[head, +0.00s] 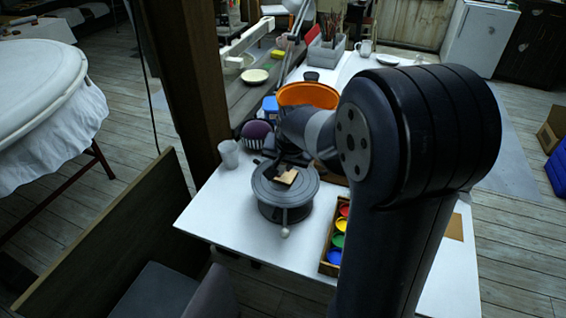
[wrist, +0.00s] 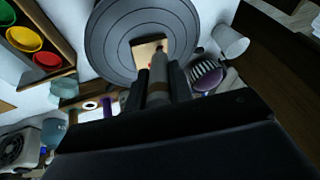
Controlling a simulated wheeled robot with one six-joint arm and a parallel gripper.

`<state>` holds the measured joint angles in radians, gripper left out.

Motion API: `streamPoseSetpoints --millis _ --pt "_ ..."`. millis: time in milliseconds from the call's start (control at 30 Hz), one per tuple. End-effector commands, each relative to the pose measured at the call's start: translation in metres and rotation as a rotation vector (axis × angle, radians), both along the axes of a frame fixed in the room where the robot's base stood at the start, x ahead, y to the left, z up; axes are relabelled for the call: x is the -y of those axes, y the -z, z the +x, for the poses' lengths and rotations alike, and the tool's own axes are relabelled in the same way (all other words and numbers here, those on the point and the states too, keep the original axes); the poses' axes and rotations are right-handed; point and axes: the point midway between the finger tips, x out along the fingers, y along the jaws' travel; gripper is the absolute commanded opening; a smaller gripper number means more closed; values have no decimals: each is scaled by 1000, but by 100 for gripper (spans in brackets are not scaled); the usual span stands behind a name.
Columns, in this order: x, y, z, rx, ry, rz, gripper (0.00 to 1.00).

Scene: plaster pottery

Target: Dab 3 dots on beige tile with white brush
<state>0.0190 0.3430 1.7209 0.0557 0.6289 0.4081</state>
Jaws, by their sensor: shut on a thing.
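The beige tile (head: 288,176) lies on a grey round turntable (head: 270,212) near the table's left front edge. It also shows in the wrist view (wrist: 144,50), partly hidden behind the brush and fingers. My gripper (wrist: 160,88) is shut on a pale grey brush (wrist: 158,70) with a tan band, pointing towards the tile. A small red mark shows at the tile's near edge beside the brush; I cannot tell whether it is on the tile or on the bristles. Whether the tip touches the tile is hidden. In the head view my gripper is dark and small beside the tile.
A wooden box (head: 327,245) of red, yellow, green and blue paint pots stands right of the turntable. A clear cup (head: 229,154), a purple striped object (head: 256,134) and an orange bowl (head: 308,94) stand behind. A wooden post rises at the table's left edge.

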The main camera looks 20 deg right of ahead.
Motion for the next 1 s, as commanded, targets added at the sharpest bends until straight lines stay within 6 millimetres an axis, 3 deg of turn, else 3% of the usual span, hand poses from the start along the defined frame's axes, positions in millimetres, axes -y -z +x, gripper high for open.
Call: streamPoseSetpoints --millis 367,800,1000 --pt "0 -3 0 0 0 0 0" --pt "0 -45 0 2 0 0 0" --pt "0 -46 0 0 0 0 0"
